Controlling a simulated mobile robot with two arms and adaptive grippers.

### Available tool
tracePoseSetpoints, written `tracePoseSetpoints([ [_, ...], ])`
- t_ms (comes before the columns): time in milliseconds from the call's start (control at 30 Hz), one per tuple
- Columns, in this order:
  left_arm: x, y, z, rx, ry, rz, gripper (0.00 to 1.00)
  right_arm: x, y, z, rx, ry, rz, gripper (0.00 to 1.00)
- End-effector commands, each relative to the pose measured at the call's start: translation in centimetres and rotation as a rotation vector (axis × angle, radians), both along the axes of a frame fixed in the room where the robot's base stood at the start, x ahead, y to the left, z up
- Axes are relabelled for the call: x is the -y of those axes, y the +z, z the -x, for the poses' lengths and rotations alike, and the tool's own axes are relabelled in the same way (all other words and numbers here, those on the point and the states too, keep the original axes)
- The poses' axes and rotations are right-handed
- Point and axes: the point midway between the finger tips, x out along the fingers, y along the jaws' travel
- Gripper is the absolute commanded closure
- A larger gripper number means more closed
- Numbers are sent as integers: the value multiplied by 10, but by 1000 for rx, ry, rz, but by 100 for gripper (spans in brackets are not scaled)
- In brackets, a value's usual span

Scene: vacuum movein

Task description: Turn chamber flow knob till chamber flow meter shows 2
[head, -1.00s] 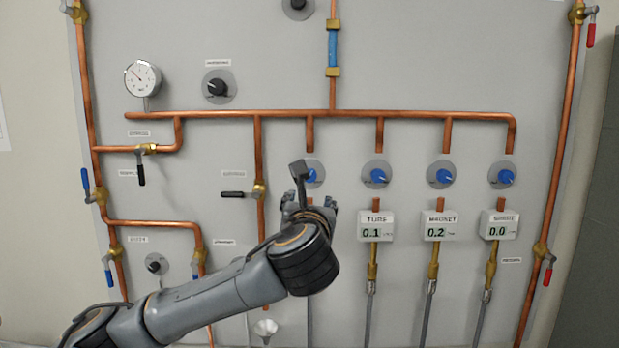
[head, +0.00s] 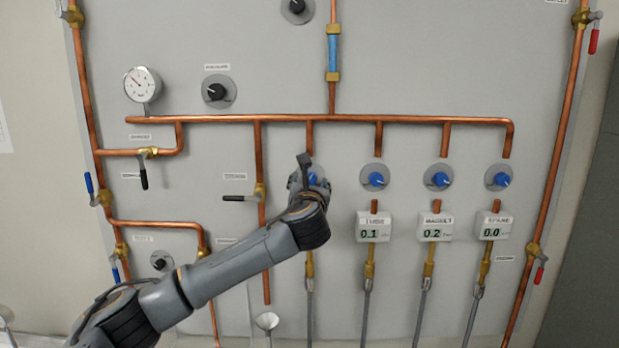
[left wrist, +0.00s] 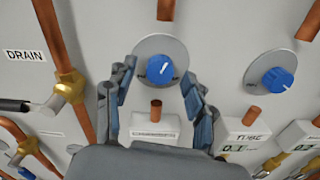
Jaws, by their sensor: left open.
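The leftmost blue knob (head: 314,178) of the row of four is mostly hidden behind my gripper in the head view. In the left wrist view this knob (left wrist: 159,70) sits on a round grey plate, its white pointer mark tilted slightly right of upright. My left gripper (head: 307,176) is open, with its two fingers on either side of the knob; I cannot tell whether they touch it. Below the knob, a white meter box (left wrist: 154,134) shows only its upper part with a label too blurred to read. Its reading is hidden. My right gripper is not in view.
Right of it are more blue knobs (head: 375,178) above meters: TUBE (head: 374,227) reads 0.1, MAGNET (head: 435,227) 0.2, and the rightmost (head: 492,226) 0.0. A black-handled valve (head: 240,198) and copper pipe are close on the left.

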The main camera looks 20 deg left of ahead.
Motion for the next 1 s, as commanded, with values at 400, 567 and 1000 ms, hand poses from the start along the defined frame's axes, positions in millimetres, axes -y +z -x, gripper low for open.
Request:
tracePoseSetpoints([
  [400, -1, -1, -2, -1, 0, 1, 70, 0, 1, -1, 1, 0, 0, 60],
  [567, -1, 0, -2, -1, 0, 1, 100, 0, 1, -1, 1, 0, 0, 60],
  [1000, 0, -1, -1, 26, 0, 93, 100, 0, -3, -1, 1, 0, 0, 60],
])
